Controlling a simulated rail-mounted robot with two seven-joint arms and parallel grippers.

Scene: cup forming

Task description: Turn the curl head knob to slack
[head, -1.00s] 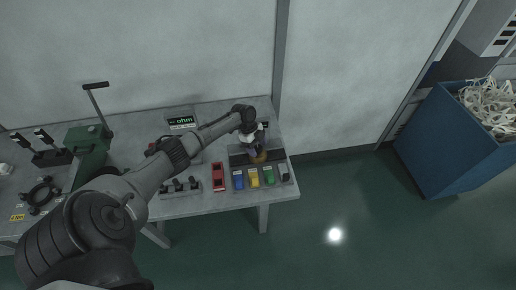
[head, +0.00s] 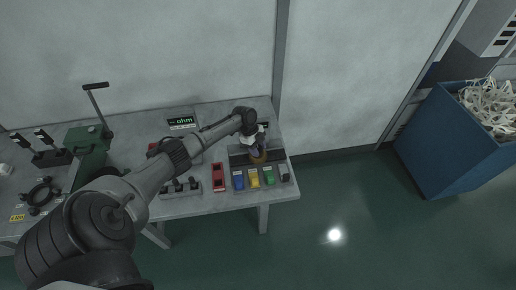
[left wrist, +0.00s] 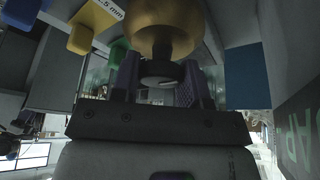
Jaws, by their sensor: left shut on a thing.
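My left gripper (head: 258,150) is over the bench-top device with coloured tabs, at the right end of the bench in the head view. In the left wrist view its fingers (left wrist: 160,82) are closed around the round brass-coloured knob (left wrist: 168,32), which has a dark stem end between them. The knob also shows as a small yellow-brown disc in the head view (head: 259,157), partly covered by the gripper. I cannot read any slack mark. My right gripper is in neither view.
Blue (head: 238,180), yellow (head: 254,178) and green (head: 269,176) tabs line the device's front. A red item (head: 218,178) lies to the left. A green lever press (head: 90,145) stands further left. A blue bin (head: 445,150) stands right, with open floor between.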

